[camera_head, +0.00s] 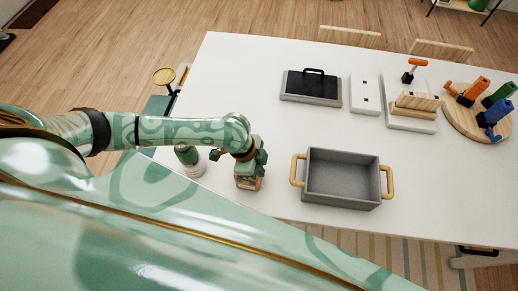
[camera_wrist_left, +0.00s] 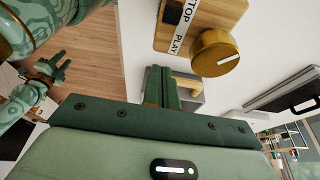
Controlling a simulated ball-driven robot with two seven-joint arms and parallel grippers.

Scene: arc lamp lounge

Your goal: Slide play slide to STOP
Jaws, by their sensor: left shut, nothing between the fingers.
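A small wooden box (camera_head: 248,182) stands near the table's front edge, left of the grey crate, partly hidden by my left gripper (camera_head: 250,158), which is directly above it. In the left wrist view the wooden box (camera_wrist_left: 222,17) shows a brass knob (camera_wrist_left: 215,52), a white strip lettered "TOP" and "PLAY" with the first letter cut off, and a black piece (camera_wrist_left: 172,11) beside "TOP". I cannot tell the exact slide position. My left gripper's fingers (camera_wrist_left: 160,84) are together and empty, and look apart from the box. My right gripper (camera_wrist_left: 46,68) is small and distant at the left.
A grey crate (camera_head: 341,149) with wooden handles is right of the box. A green-and-white bottle (camera_head: 187,155) is close on the left. A dark grey pad (camera_head: 311,88), a white panel (camera_head: 365,94) and a peg board (camera_head: 463,120) lie farther back. The middle of the white table is clear.

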